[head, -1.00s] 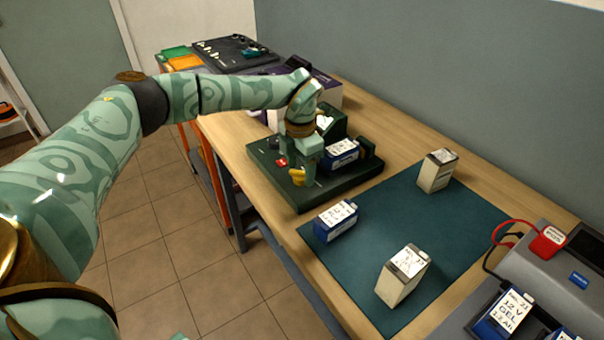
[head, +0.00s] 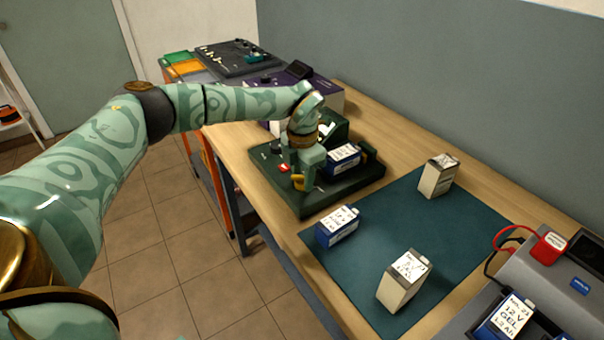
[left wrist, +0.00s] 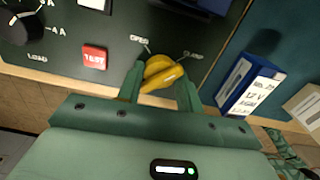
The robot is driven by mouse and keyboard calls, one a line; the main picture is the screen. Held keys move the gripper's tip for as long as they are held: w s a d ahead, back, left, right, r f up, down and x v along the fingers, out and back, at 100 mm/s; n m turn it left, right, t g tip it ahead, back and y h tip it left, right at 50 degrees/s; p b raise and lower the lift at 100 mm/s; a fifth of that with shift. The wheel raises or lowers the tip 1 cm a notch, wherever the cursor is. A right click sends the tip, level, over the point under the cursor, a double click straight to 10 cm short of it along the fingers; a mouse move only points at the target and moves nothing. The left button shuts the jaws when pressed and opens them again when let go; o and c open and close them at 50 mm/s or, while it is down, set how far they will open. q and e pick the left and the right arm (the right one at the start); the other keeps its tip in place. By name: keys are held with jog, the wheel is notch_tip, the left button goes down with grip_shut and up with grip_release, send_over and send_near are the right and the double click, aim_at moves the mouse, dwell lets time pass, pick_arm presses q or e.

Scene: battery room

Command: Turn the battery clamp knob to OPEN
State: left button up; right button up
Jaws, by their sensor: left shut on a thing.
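The yellow clamp knob (left wrist: 160,73) sits on the dark green tester board (head: 325,197). My left gripper (left wrist: 160,83) is shut on the knob, with one finger on each side of it. The knob's grip bar lies slanted in the left wrist view, its right end higher. The printed OPEN label (left wrist: 139,40) is above left of the knob and a second label, seemingly CLAMP (left wrist: 193,56), is to its right. In the head view the fingers partly hide the knob (head: 298,183). A blue-and-white battery (head: 343,157) sits in the board's holder. My right gripper is not in view.
A red TEST button (left wrist: 94,57) and a black dial (left wrist: 20,22) are left of the knob. A blue battery (head: 337,228) and two pale batteries (head: 404,281) (head: 437,177) stand on the teal mat (head: 375,235). A grey charger (head: 540,270) is at the right.

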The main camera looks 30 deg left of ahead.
pick_arm(q)
jog(key=n+p, duration=0.3)
jog(key=p, duration=0.1)
jog(key=n+p, duration=0.2)
jog(key=shift+r+n, duration=0.3)
jog(key=shift+r, duration=0.05)
jog(key=n+p, duration=0.2)
jog(key=shift+n, duration=0.4)
jog(key=n+p, duration=0.3)
jog(key=shift+n, duration=0.3)
jog(key=n+p, duration=0.2)
jog(key=n, duration=0.1)
jog(key=shift+f, duration=0.1)
jog(key=shift+w+f+n+p, duration=0.1)
jog(key=shift+n+p, duration=0.45)
jog(key=shift+n, duration=0.65)
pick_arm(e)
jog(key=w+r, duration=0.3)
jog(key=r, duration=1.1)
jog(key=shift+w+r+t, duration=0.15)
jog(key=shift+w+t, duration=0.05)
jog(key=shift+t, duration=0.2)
pick_arm(q)
jog(key=o, duration=1)
jog(key=shift+f, duration=0.1)
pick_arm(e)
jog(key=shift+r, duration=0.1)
